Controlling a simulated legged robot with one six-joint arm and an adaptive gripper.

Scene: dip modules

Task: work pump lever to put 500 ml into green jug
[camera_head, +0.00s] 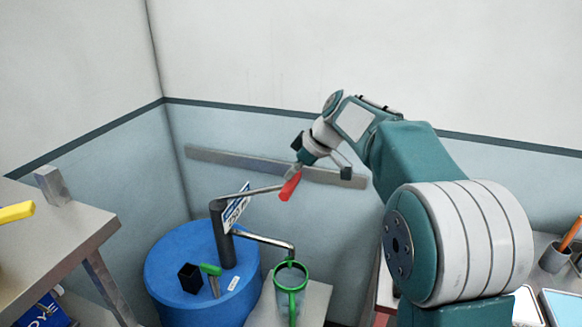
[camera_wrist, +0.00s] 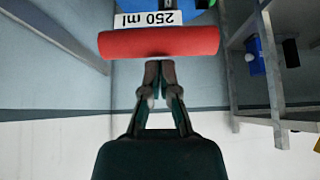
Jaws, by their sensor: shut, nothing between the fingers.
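The pump (camera_head: 223,235) stands on a blue drum (camera_head: 165,265). Its lever (camera_head: 255,191) runs up to the right and ends in a red grip (camera_head: 290,187). In the wrist view the red grip (camera_wrist: 160,42) lies crosswise just beyond my fingertips. My gripper (camera_head: 297,170) is shut and empty, with its tips (camera_wrist: 160,66) close against the grip; I cannot tell whether they touch. The spout (camera_head: 265,241) bends down over the green jug (camera_head: 291,287), which stands on a small stand. The level in the jug cannot be made out.
A white label (camera_wrist: 148,19) reading 250 ml is by the pump. On the drum are a black box (camera_head: 190,278) and a green-handled tap (camera_head: 211,271). A grey bench (camera_head: 75,222) stands left and a table with a cup (camera_head: 555,258) right. A rail (camera_head: 230,161) runs along the wall behind.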

